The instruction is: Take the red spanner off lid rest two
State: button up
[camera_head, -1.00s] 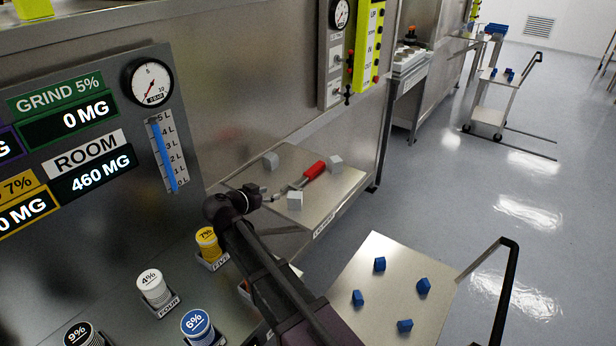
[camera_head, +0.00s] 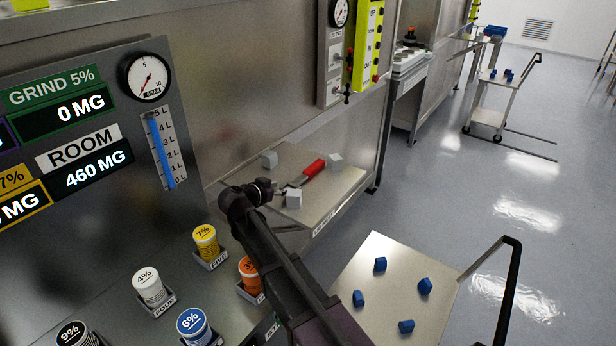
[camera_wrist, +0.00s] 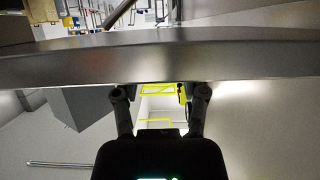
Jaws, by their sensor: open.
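The red spanner (camera_head: 313,169) lies on a flat metal shelf (camera_head: 325,197), its red handle pointing to the back right. Its grey metal end runs toward the front left, and its tip is hidden behind my gripper. My gripper (camera_head: 274,190) is at that grey end, coming from the left; I cannot tell whether it touches. In the wrist view my gripper's two fingers (camera_wrist: 160,92) are apart. A broad grey metal band (camera_wrist: 160,58) crosses just beyond the fingertips; I cannot tell what it is. No red handle shows there.
Grey blocks (camera_head: 335,160) stand around the spanner, one close to my gripper (camera_head: 293,198). Labelled pots (camera_head: 205,243) stand at the lower left. A cart top (camera_head: 385,270) with several blue blocks is at the front right. A steel wall rises behind the shelf.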

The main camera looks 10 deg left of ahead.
jog(key=shift+w+d+f, duration=0.15)
jog(key=shift+w, duration=0.2)
dwell(0.3)
grip_shut()
